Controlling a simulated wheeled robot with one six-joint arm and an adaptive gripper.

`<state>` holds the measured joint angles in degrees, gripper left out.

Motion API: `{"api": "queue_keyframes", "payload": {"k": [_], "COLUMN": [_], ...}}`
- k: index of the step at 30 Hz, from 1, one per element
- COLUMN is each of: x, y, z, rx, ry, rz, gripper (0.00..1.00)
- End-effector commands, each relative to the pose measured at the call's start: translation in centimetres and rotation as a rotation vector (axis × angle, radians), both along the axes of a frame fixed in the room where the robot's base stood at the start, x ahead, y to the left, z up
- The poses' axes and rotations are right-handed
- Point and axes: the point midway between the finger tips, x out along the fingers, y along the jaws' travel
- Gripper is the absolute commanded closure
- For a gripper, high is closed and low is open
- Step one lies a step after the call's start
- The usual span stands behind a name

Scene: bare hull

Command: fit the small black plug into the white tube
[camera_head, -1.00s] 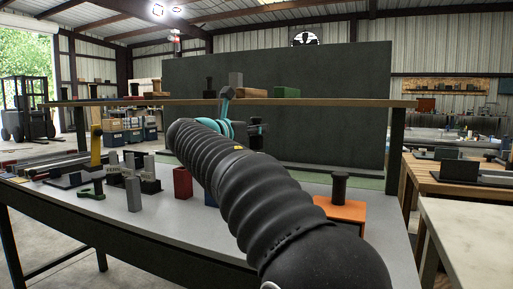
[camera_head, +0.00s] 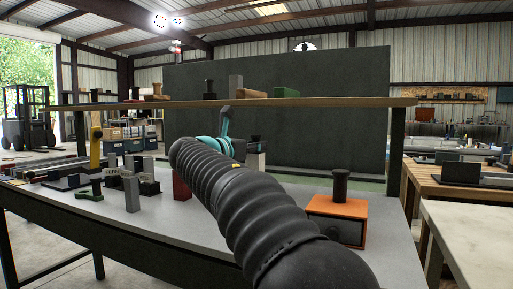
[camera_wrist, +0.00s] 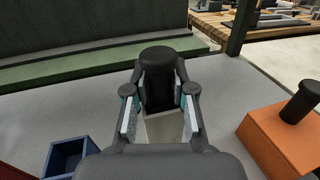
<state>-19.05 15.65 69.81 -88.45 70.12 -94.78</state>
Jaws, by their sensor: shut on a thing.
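The small black plug (camera_wrist: 158,72) is between the two fingers of my gripper (camera_wrist: 160,100) in the wrist view, and the gripper is shut on it. A pale, square-edged white tube (camera_wrist: 165,129) shows between the fingers, near the plug's lower end. In the head view the white tube (camera_head: 256,162) stands upright past the end of my arm, with a dark shape directly above it. I cannot tell whether the plug touches the tube or sits in its mouth. My arm hides much of the gripper in the head view.
An orange box (camera_head: 337,222) with a black knob stands on the right of the table. A blue open box (camera_wrist: 68,157) is at the lower left of the wrist view. A red block (camera_head: 181,187) is partly behind my arm. A shelf (camera_head: 300,101) crosses above the table.

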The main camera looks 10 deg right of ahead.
Motion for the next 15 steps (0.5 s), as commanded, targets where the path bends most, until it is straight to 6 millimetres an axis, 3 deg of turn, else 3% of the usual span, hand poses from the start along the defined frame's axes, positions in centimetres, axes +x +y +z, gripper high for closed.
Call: {"api": "queue_keyframes", "payload": {"k": [1, 4, 15], "x": [-0.01, -0.01, 0.0], "y": [0.01, 0.01, 0.03], "z": [-0.12, -0.07, 0.33], "rx": [0.0, 0.0, 0.001], "ry": [0.0, 0.0, -0.001], "rz": [0.0, 0.0, 0.0], "gripper": [0.74, 0.51, 0.51]}}
